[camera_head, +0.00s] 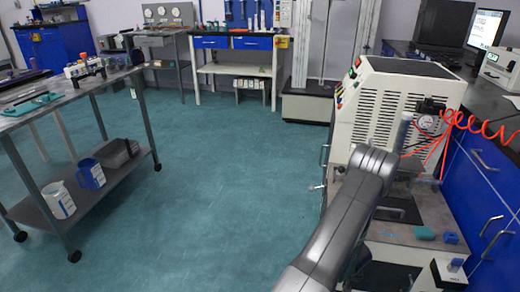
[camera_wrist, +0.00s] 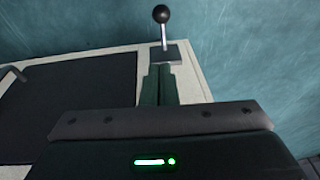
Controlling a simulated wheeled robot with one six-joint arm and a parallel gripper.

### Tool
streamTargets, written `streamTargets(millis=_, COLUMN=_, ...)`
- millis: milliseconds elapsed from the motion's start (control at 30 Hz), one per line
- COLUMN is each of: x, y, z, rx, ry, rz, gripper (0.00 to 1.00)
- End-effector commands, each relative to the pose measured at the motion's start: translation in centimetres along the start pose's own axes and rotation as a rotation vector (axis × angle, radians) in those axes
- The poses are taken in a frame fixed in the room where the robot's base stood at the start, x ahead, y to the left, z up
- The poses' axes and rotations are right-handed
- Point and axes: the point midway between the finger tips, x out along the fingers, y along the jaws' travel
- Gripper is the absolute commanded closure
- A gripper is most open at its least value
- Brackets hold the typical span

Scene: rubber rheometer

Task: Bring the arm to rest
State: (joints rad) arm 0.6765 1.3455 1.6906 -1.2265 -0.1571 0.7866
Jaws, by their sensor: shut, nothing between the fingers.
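My arm (camera_head: 340,215) reaches up from the bottom of the head view towards the beige rheometer (camera_head: 385,105). It hides part of the machine's front and low bench. My gripper does not show clearly in the head view. In the wrist view my gripper (camera_wrist: 159,72) is shut, its two dark fingers together with nothing between them. Just past the fingertips is a lever with a black ball knob (camera_wrist: 161,14), rising from a small grey plate. Whether the fingers touch that plate I cannot tell. The fingers are over a pale bench top (camera_wrist: 105,62).
A dark panel (camera_wrist: 70,105) lies left of my fingers. Red coiled hose (camera_head: 480,125) and a gauge are on the rheometer's right. Teal (camera_head: 424,233) and blue (camera_head: 450,238) pieces lie on the low bench. A cart (camera_head: 100,185) stands left; the floor (camera_head: 215,190) between is clear.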

Motion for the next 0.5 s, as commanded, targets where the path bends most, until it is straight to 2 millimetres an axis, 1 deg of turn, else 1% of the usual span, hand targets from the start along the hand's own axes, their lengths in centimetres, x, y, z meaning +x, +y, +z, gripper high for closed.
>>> streamTargets(millis=33, x=-1.6, y=0.0, z=-0.2, rx=0.001, ry=0.002, rz=0.001, gripper=1.00)
streamTargets(millis=200, x=-4.4, y=0.0, z=-0.1, rx=0.002, ry=0.002, rz=0.001, gripper=1.00)
streamTargets(millis=333, x=-5.7, y=0.0, z=0.0, rx=0.001, ry=0.001, rz=0.000, gripper=1.00)
streamTargets(millis=500, x=-6.6, y=0.0, z=0.0, rx=0.000, ry=0.001, rz=0.000, gripper=1.00)
